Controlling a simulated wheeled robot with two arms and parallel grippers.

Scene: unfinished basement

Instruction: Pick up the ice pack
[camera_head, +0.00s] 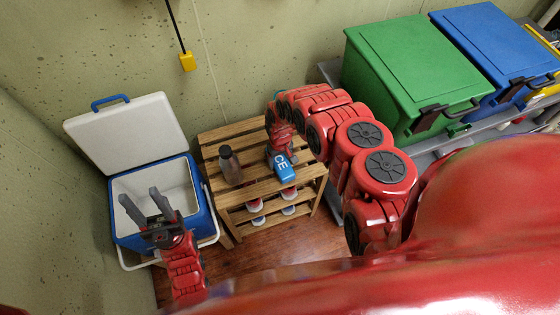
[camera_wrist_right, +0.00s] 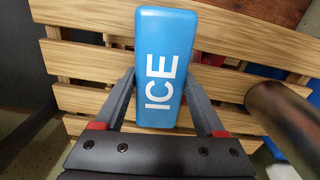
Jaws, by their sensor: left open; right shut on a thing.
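The ice pack (camera_head: 284,167) is a blue block with white "ICE" lettering, at the wooden slatted shelf's top in the head view. In the right wrist view the ice pack (camera_wrist_right: 166,62) stands between the fingers of my right gripper (camera_wrist_right: 166,110), which is shut on it. In the head view my right gripper (camera_head: 281,150) is partly hidden by its own arm. I cannot tell whether the pack still touches the slats. My left gripper (camera_head: 148,209) is open and empty, over the open cooler.
The wooden shelf (camera_head: 231,136) also holds a dark bottle (camera_head: 229,165) left of the pack, with several items on its lower level. The blue-and-white cooler (camera_head: 206,226) stands left with its lid (camera_head: 127,135) up. Green (camera_head: 415,65) and blue (camera_head: 497,50) bins stand at right.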

